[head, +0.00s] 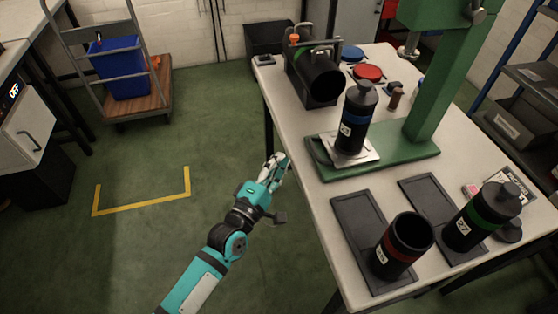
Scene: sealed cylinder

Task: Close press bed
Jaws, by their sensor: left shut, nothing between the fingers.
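The green press (432,90) stands on the table with its base (400,157) flat on the top. Its metal bed plate (367,157) sits toward the left end of the base, with a dark handle (319,151) at its left edge. My left gripper (277,163) is shut and empty, left of the table edge and apart from the handle. My right gripper is not in view.
On the table (318,219) are two dark trays, one with an open red-banded cylinder (403,245), the other with a green-banded one (482,216). A black machine (315,72) stands at the back.

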